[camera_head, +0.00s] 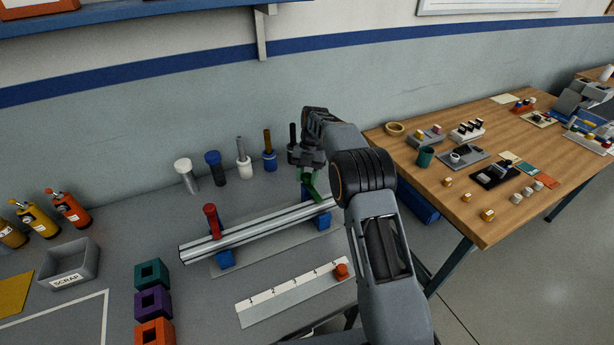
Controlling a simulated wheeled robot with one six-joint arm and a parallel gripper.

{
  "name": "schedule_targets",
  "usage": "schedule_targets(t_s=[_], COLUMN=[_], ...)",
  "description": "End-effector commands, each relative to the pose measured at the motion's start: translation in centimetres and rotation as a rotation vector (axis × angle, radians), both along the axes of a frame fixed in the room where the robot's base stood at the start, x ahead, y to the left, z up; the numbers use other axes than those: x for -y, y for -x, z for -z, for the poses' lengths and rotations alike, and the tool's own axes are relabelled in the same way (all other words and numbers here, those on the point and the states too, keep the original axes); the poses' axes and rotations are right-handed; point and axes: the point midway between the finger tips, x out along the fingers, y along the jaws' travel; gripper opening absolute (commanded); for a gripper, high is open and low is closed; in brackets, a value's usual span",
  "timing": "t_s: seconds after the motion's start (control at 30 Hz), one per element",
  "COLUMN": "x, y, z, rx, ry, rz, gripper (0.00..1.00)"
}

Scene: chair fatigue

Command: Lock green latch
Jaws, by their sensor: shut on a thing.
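A green latch (312,189) stands at the right end of a silver double rail (260,228). My gripper (309,172) is at the top of the green latch and shut on it. The jaws and my arm hide part of the latch, so its exact angle is hard to tell. A red latch (211,220) stands upright near the left end of the rail. Blue supports, one of them in front at the left (225,258), hold the rail above the grey bench.
Several capped cylinders, such as a white one (185,172) and a blue one (214,166), stand behind the rail. A white ruled strip (290,296) with an orange knob (341,271) lies in front. A scrap bin (70,264) and coloured blocks (152,303) are at the left.

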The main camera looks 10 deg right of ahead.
Motion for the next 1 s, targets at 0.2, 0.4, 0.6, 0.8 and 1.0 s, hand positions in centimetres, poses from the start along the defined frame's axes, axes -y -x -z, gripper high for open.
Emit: schedule_targets(t_s=[0.2,0.4,0.6,0.8,1.0], x=[0.0,0.0,0.0,0.1,0.6], y=[0.0,0.0,0.0,-0.2,-1.2], z=[-0.1,-0.1,0.0,-0.5,-3.1], rx=[0.004,0.002,0.001,0.002,0.005], ry=[-0.001,0.000,0.000,0.000,0.000], rz=[-0.003,-0.002,-0.001,-0.001,0.000], gripper=[0.38,0.57,0.63,0.63,0.63])
